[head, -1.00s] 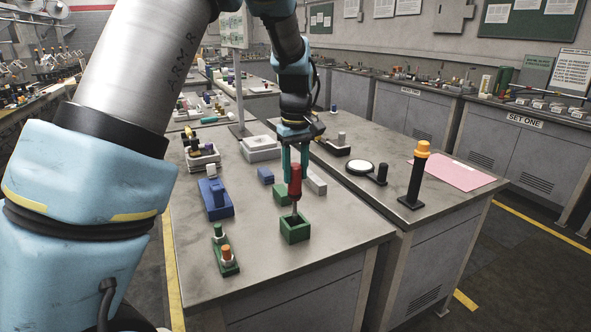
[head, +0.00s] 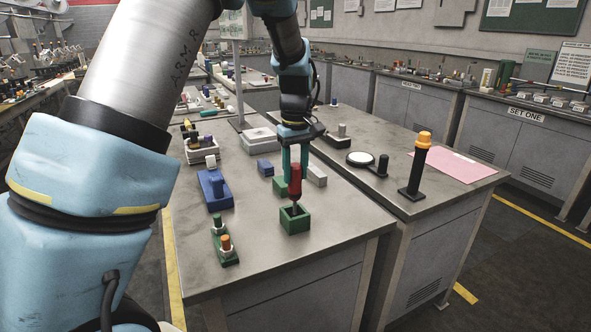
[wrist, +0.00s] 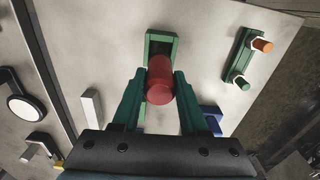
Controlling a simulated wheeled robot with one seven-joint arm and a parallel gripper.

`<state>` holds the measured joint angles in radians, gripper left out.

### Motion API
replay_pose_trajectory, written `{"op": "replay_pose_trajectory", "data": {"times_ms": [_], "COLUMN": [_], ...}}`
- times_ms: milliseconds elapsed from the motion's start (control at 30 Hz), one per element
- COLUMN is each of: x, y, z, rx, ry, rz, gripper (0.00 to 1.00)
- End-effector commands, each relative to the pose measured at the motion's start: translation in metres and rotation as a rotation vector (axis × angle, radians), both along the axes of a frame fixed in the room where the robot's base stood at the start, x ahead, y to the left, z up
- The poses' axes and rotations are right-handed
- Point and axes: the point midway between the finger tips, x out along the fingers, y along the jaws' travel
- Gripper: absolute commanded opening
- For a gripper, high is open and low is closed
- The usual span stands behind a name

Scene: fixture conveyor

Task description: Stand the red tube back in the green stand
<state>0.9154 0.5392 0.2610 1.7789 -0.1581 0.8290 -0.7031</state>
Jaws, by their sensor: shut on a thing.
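The red tube (head: 295,180) stands upright above the green stand (head: 294,222), a square open box near the table's front. The tube's thin lower end reaches down into the stand's opening; whether it touches the bottom is hidden. My gripper (head: 294,165) is shut on the red upper part of the tube from above. In the wrist view, the red tube (wrist: 160,82) sits between the two green fingers, and the green stand (wrist: 159,38) shows behind it, partly covered by the tube.
A blue block (head: 213,190) lies behind that, and a grey block (head: 316,175) lies right of my gripper. A black post with orange top (head: 418,165) stands on the right table. The table's front is clear.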

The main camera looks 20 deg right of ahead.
Motion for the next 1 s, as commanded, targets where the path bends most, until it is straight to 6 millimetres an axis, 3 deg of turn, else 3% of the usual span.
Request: {"op": "replay_pose_trajectory", "data": {"times_ms": [800,833,1000], "x": [0.0,0.0,0.0], "y": [0.0,0.0,0.0], "z": [-0.024,-0.023,-0.023], "rx": [0.0,-0.001,0.0], "ry": [0.0,-0.001,0.0], "rz": [0.0,0.0,0.0], "gripper": [0.0,0.45,0.64]}}
